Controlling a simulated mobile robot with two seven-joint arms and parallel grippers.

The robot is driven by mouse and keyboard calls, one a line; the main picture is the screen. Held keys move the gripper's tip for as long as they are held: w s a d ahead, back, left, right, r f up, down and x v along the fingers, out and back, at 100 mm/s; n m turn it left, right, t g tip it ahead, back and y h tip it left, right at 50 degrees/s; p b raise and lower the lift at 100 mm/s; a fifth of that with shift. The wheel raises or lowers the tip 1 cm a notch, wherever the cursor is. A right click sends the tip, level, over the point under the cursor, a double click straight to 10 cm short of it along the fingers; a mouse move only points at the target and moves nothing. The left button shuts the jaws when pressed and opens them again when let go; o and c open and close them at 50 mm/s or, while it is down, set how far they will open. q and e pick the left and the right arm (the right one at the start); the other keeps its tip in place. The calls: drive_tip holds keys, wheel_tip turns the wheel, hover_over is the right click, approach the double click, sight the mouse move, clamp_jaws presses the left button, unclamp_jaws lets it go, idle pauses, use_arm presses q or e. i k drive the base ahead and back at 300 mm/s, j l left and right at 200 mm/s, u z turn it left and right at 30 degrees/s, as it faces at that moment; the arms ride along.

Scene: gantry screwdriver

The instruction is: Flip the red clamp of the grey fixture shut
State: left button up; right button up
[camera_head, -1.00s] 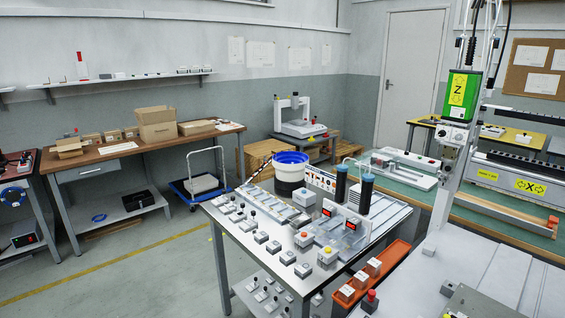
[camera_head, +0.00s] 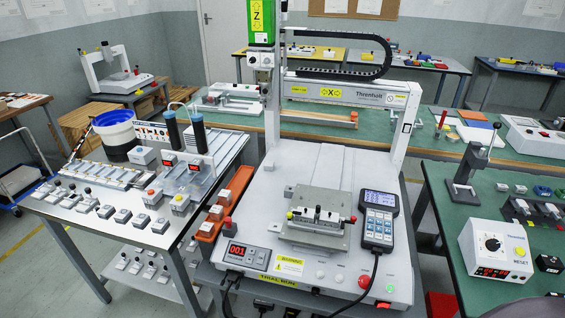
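The grey fixture (camera_head: 319,229) sits on the bed of the gantry machine, near the middle of the view. It is a flat grey plate with a small block of metal parts on top. A small red knob (camera_head: 353,219) shows at the right end of this block, and a yellow knob (camera_head: 290,215) at its left end. The red knob appears to belong to the red clamp; it is too small to tell whether the clamp is open or shut. Neither of my grippers is in view.
A handheld keypad (camera_head: 379,219) lies right of the fixture, its cable running down over the front panel. The gantry upright (camera_head: 400,128) and green Z head (camera_head: 261,22) stand behind. A table with small boxes (camera_head: 122,216) is left, a green bench (camera_head: 440,215) right.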

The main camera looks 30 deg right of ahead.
sight(353, 219)
drive_tip(key=z, duration=1.2)
